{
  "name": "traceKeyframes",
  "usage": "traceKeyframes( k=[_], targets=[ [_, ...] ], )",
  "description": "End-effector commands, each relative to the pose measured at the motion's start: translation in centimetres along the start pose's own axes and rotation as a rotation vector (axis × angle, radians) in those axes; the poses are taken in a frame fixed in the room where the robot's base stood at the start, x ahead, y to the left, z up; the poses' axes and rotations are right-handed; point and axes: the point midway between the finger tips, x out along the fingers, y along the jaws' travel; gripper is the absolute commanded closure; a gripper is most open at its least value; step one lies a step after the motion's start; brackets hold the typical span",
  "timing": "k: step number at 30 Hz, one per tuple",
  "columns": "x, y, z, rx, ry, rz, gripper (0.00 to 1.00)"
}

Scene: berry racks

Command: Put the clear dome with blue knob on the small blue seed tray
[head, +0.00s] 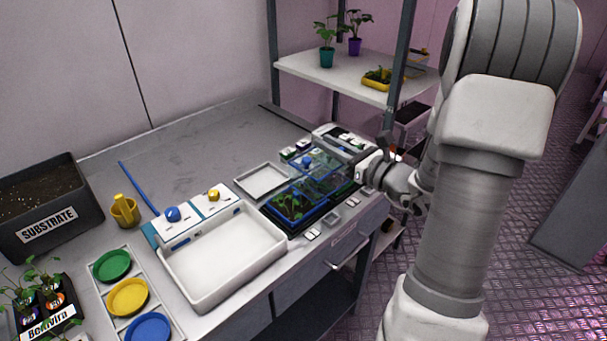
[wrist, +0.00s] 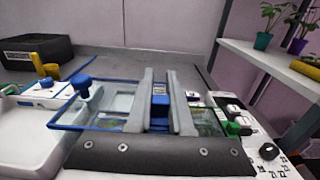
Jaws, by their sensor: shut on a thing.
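The clear dome with blue knob (head: 322,168) has see-through walls and blue edges. In the head view it is at the back right of the bench, close to seedling trays. My gripper (head: 328,147) reaches in from the right and is shut on the dome. In the wrist view, the two fingers (wrist: 160,100) stand upright with a blue part between them, and the dome's blue rim (wrist: 62,127) extends to the left. The exact grip point is unclear. The small blue seed tray (head: 290,207) holds green seedlings, in front and left of the dome. Whether dome and tray touch is unclear.
A large white tray (head: 225,255) and a smaller white tray (head: 262,181) lie to the left. A panel with blue and yellow knobs (head: 190,214) stands behind the large tray. A shelf with potted plants (head: 345,78) rises at the back right. The rear bench is clear.

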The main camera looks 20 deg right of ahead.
Motion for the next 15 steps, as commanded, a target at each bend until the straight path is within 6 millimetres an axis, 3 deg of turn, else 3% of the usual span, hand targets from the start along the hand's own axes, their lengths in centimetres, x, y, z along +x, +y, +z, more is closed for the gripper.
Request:
traceKeyframes(
  k=[6,15],
  targets=[
    [3.6,2.2,-2.6,0.003,0.0,0.003,1.0],
    [4.6,2.7,-4.5,0.002,0.001,-0.001,1.0]
  ],
)
